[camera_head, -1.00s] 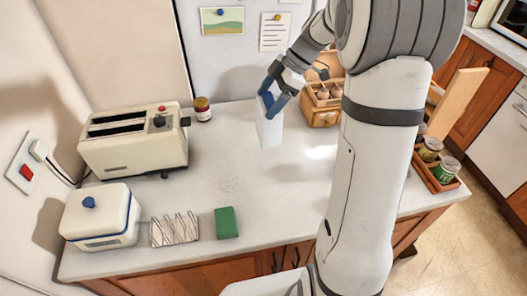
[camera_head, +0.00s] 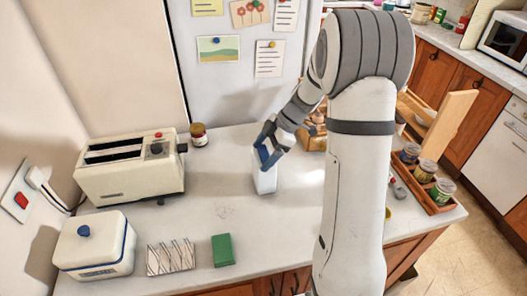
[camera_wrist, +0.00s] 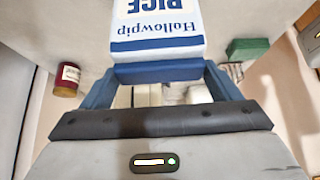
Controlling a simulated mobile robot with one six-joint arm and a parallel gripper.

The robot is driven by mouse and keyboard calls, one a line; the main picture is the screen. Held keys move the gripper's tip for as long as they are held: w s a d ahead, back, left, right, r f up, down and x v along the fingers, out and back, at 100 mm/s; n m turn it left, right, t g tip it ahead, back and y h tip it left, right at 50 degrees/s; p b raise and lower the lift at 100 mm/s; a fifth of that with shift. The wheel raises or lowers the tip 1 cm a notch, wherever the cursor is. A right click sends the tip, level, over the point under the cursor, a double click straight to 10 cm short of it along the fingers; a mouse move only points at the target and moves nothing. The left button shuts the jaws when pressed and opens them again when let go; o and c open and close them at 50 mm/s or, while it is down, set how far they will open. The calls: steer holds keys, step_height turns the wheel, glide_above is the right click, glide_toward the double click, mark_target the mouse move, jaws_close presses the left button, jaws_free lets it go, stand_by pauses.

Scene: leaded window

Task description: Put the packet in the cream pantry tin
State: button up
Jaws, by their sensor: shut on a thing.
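The packet (camera_head: 264,178) is a white box-like pack with a blue band, near the middle of the counter. In the wrist view the packet (camera_wrist: 155,35) reads "Hollowpip RICE" upside down. My gripper (camera_head: 268,150) is shut on its blue end from above; the fingers also show in the wrist view (camera_wrist: 160,82). The packet hangs roughly upright; I cannot tell whether its bottom touches the counter. The cream pantry tin (camera_head: 97,250) stands at the front left, with its blue-knobbed lid on and a blue line around it. Its inside is hidden.
A cream toaster (camera_head: 130,178) stands behind the tin, with a small jar (camera_head: 198,135) beyond it. A striped pack (camera_head: 171,259) and a green block (camera_head: 222,250) lie right of the tin. A wooden rack of tins (camera_head: 427,187) is at the right.

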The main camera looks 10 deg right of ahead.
steer(key=shift+f, duration=0.1)
steer(key=o, duration=1.7)
